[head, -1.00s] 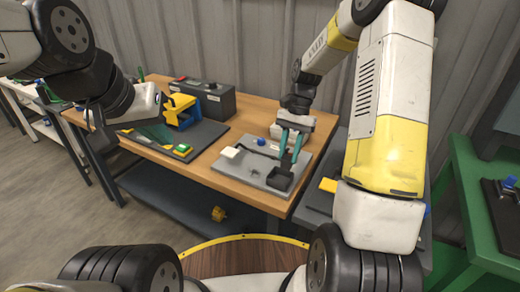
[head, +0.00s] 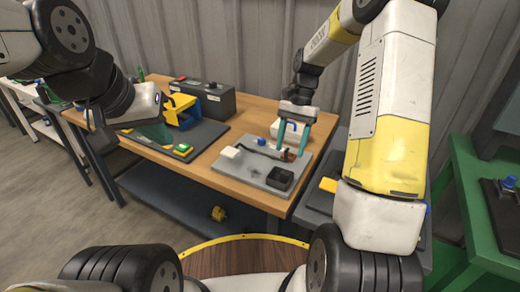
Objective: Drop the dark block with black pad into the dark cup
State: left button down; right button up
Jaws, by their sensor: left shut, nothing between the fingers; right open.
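The dark cup (head: 280,187), a square open-topped box, stands at the front right of the grey board on the wooden table. Its inside is dark, and I cannot tell whether the dark block with black pad is in it. I cannot make out that block anywhere else. My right gripper (head: 291,148) is open, with its teal fingers apart, above the board and behind the cup. An orange-brown end of a dark rod shows between or behind its fingers. My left gripper (head: 158,134) is shut and empty over the table's left part, partly hidden by its own wrist.
The grey board (head: 238,172) also carries a white block (head: 231,152), a blue knob (head: 262,142) and the dark rod (head: 258,150). A yellow stand (head: 182,107), a dark grey case (head: 212,100) and a green-yellow button block (head: 183,149) are to the left.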

jog(key=v, duration=0.5)
jog(key=s+a+r+n+t, duration=0.2)
jog(key=s+r+n+t, duration=0.15)
jog(key=s+r, duration=0.55)
jog(key=s+r+n+t, duration=0.4)
jog(key=s+t, duration=0.2)
jog(key=s, duration=0.6)
jog(key=shift+a+r, duration=0.35)
jog(key=shift+r, duration=0.05)
jog(key=shift+t, duration=0.25)
